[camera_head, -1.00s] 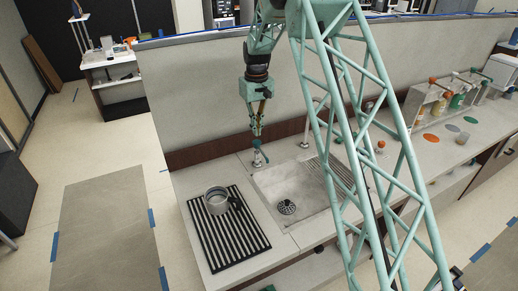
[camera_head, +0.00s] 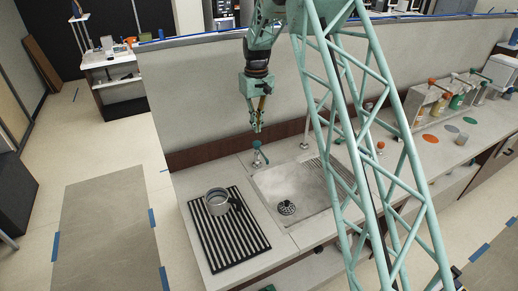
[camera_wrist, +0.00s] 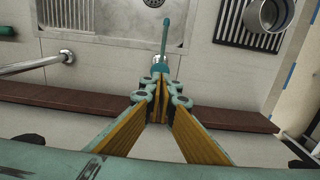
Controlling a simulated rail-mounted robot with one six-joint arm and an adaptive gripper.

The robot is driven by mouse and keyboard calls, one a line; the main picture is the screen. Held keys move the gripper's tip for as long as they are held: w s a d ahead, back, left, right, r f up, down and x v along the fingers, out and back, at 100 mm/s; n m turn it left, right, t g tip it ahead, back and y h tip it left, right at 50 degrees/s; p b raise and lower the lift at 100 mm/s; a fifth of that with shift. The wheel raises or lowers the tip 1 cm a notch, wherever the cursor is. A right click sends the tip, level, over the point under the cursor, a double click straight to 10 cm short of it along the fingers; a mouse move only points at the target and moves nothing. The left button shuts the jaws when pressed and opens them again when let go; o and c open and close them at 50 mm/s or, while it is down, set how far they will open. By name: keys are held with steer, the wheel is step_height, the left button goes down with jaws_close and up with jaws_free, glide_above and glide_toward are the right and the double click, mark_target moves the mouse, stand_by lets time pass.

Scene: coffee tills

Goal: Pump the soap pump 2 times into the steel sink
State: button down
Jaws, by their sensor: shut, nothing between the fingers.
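The soap pump (camera_head: 257,151) stands on the counter by the left back corner of the steel sink (camera_head: 268,183), with a teal head and a pale metal base. My gripper (camera_head: 257,128) points down above the pump head, shut and empty, with a small gap below its tips in the head view. In the wrist view, the fingertips of my gripper (camera_wrist: 159,80) meet just in front of the pump's teal head (camera_wrist: 162,66). The pump's thin spout (camera_wrist: 164,35) points toward the sink (camera_wrist: 125,18). The sink's drain (camera_head: 286,208) is in plain view.
A metal pitcher (camera_head: 217,200) stands on a black striped mat (camera_head: 228,252) left of the sink. A faucet (camera_head: 306,130) rises behind the sink. A grey partition (camera_head: 200,100) runs behind the counter. Bottles with orange and green parts (camera_head: 455,100) stand at the right.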

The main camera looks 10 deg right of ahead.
steer(key=shift+r+p, duration=0.75)
steer(key=shift+r, duration=1.05)
steer(key=shift+r, duration=0.1)
steer(key=s+r+t+b, duration=0.1)
steer(key=s+r+b, duration=0.2)
steer(key=s+r, duration=1.1)
steer(key=s+r+m+t+b, duration=0.1)
steer(key=s+r+b, duration=0.1)
steer(key=s+r, duration=0.45)
steer(key=s+r+b, duration=0.1)
steer(key=s+r, duration=0.2)
steer(key=s, duration=0.7)
steer(key=s+f+t+b, duration=0.1)
steer(key=s+f+b, duration=0.1)
steer(key=s, duration=1.6)
steer(key=s+f+m+t+b, duration=0.1)
steer(key=s+f+b, duration=0.2)
steer(key=s, duration=1.5)
steer(key=shift+f+m, duration=0.3)
steer(key=shift+f, duration=0.4)
